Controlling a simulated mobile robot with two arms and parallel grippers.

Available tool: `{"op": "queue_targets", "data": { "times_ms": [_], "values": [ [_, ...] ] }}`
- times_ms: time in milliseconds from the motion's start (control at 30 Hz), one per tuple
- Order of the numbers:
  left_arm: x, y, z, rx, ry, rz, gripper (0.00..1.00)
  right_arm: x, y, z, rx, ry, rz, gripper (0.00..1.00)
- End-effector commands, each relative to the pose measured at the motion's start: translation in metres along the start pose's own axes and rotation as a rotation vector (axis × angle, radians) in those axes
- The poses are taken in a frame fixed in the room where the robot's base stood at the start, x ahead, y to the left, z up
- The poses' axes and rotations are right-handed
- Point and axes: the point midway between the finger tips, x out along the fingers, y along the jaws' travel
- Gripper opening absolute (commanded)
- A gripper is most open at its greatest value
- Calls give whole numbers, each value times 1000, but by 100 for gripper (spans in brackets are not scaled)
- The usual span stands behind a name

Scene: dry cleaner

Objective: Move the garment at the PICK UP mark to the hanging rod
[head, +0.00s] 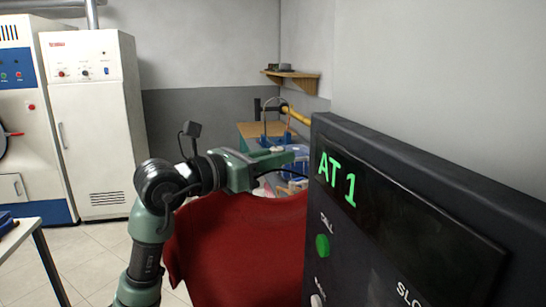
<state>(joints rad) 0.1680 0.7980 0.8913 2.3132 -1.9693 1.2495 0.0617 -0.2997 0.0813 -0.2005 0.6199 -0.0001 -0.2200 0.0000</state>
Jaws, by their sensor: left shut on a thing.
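A red garment (235,245) hangs below my left gripper (290,165), in the lower middle of the head view. The left gripper is shut on it at the top, with its fingers pointing right; the exact grip point is partly hidden by the dark panel. The garment hangs down out of the bottom of the picture, and its right side is cut off by the panel. I cannot make out the hanging rod or the PICK UP mark. My right gripper is not in view.
A dark control panel (370,260) with an "AT 1" display and a green button (322,246) stands close on the right. Behind are a work table (250,130), a wall shelf (295,76) and a white cabinet (92,140). A table edge (20,232) is at left. Tiled floor lies between.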

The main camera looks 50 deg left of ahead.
Motion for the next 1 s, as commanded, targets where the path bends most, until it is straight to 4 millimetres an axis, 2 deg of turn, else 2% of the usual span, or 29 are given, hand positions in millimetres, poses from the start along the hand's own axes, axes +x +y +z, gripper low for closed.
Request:
{"op": "queue_targets", "data": {
  "times_ms": [433, 1000],
  "values": [
    [3, -2, 2, 0, -3, 1, 0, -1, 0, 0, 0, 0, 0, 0],
    [24, -10, 2, -1, -3, 1, 0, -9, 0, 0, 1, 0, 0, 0]
  ]
}}
